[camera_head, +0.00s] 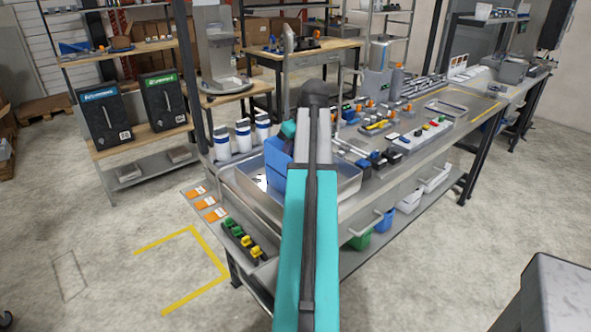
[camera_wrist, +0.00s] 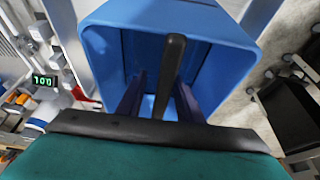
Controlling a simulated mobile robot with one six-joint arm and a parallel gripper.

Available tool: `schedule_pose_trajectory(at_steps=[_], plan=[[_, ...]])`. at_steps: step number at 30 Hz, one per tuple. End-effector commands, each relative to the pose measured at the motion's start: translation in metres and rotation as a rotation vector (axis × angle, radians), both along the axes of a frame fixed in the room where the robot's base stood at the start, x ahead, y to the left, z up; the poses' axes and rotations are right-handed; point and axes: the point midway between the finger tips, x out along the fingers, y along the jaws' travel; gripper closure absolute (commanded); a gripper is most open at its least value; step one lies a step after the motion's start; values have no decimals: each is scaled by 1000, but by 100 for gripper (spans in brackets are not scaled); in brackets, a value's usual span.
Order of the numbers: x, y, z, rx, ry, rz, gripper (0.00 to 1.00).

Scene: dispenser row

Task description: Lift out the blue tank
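The blue tank (camera_head: 276,166) shows at the left part of a shallow metal tray (camera_head: 350,187) on the bench, partly hidden behind my arm in the head view. In the wrist view the blue tank (camera_wrist: 215,22) fills the middle, with its hollow side facing the camera. My gripper (camera_wrist: 160,88) is in front of that hollow, its two dark fingers apart. A dark bar (camera_wrist: 170,65) shows between the fingers, with gaps on both sides. I cannot tell whether the bar belongs to the tank. In the head view my arm hides the fingers.
White canisters (camera_head: 243,136) stand behind the tray. Green and yellow parts (camera_head: 242,243) sit at the bench's front left corner. Small fittings and a panel with buttons (camera_head: 420,134) lie to the right. A green display (camera_wrist: 45,80) shows at the left in the wrist view.

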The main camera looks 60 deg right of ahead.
Motion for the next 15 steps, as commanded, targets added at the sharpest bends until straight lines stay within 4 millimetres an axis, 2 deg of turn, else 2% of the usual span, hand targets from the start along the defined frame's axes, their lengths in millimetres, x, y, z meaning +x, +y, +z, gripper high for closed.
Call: schedule_pose_trajectory(at_steps=[7,13,15], plan=[[0,0,0,0,0,0,67],[0,0,0,0,0,0,99],[0,0,0,0,0,0,100]])
